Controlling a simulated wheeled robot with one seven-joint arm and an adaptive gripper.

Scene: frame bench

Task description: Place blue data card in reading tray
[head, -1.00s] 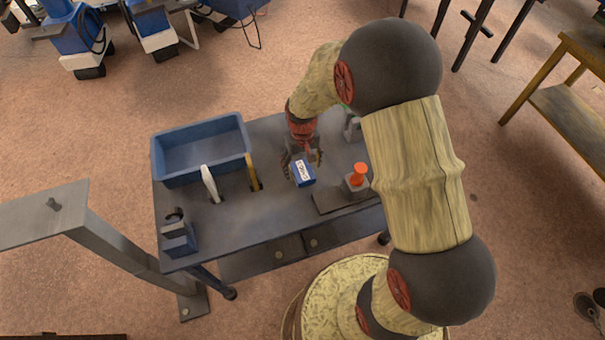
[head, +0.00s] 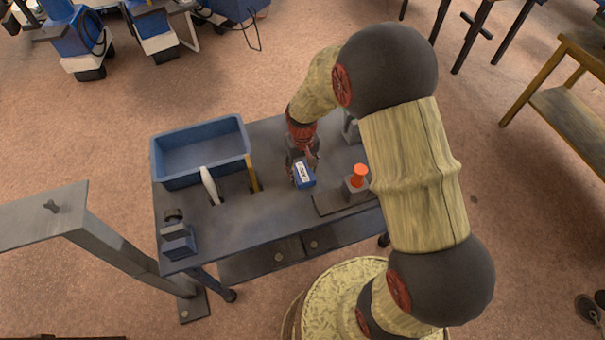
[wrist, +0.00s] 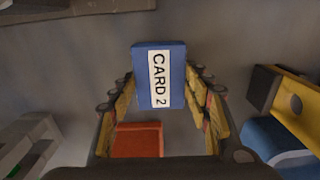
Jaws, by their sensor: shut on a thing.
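A blue card block (head: 304,175) with a white label sits near the middle of the bench. In the wrist view its label reads CARD 2 (wrist: 160,78). My gripper (head: 303,165) is shut on it, with one finger at each side in the wrist view (wrist: 158,88). I cannot tell whether the card touches the bench top. An open, empty-looking blue tray (head: 247,146) stands at the bench's back left, apart from my gripper; no label on it is readable.
A white upright piece (head: 210,184) and a yellow one (head: 252,174) stand between tray and gripper. An orange knob (head: 359,170) on a grey block is to the right. A dark device (head: 177,238) sits front left. The front-middle bench top (head: 245,225) is clear.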

